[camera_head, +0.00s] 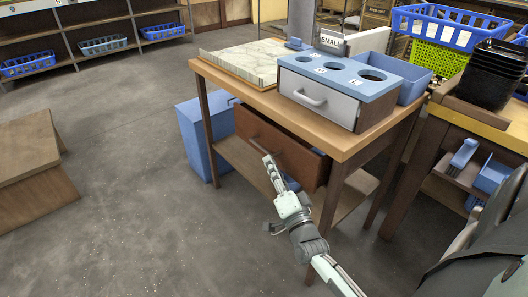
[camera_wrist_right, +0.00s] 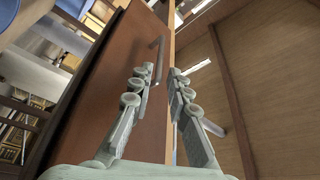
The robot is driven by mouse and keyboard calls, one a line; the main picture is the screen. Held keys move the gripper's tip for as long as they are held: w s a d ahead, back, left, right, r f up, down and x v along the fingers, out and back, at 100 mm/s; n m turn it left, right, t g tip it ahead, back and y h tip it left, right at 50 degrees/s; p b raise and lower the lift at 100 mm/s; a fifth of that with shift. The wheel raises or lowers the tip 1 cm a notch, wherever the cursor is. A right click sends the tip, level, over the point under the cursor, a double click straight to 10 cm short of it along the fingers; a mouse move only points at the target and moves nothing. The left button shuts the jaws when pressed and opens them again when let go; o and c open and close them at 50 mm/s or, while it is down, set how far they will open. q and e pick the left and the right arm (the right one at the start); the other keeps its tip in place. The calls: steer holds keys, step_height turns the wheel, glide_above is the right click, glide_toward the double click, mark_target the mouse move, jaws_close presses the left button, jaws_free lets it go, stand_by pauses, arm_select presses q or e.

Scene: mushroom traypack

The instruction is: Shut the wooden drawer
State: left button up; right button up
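The wooden drawer (camera_head: 290,148) has a reddish-brown front and sits under the wooden table's top. A metal handle (camera_head: 257,147) is on the front. My right gripper (camera_head: 269,163) is in front of the drawer near the handle. In the right wrist view, the drawer front (camera_wrist_right: 112,75) fills the left-middle and its handle (camera_wrist_right: 157,52) is just beyond the fingertips. The right gripper's fingers (camera_wrist_right: 160,80) are apart with nothing between them. Contact with the drawer cannot be told. My left gripper is not in view.
The wooden table (camera_head: 338,142) carries a grey-and-blue box with holes (camera_head: 340,78) and a pale slab (camera_head: 243,60). A blue bin (camera_head: 206,137) stands beside its left leg. A second table with black trays (camera_head: 492,75) is at right.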

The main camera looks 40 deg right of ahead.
mark_target(264, 150)
steer(key=x, duration=0.6)
steer(key=shift+w, duration=0.25)
jaws_close()
